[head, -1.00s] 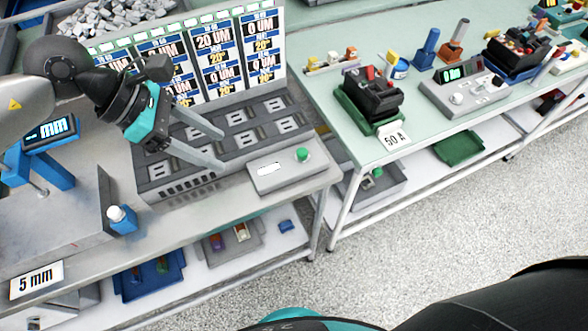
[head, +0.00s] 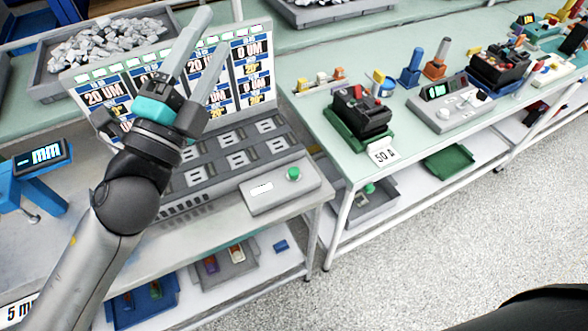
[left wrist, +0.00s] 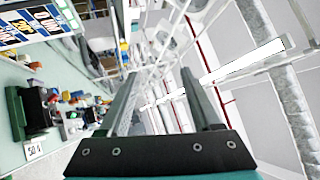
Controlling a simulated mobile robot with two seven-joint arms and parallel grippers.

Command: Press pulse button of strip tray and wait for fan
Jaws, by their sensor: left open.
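A round green button (head: 294,173) sits on a flat grey box (head: 265,194) at the front right of the left bench. A small grey control unit (head: 450,104) with a lit green display and a white knob stands on the right bench. I cannot tell which of these carries the pulse button, and I cannot make out a fan. My left gripper (head: 214,28) is open and empty, pointing up in front of the display panel, apart from both. Its two fingers also show open in the left wrist view (left wrist: 160,73). My right gripper is not in view.
A grey slotted base (head: 235,153) stands behind the green-button box, below the display panel (head: 252,60). On the right bench a black breaker (head: 360,110) sits in a green holder beside a "50 A" card (head: 383,152). A tray of grey pieces (head: 108,42) is at the back left.

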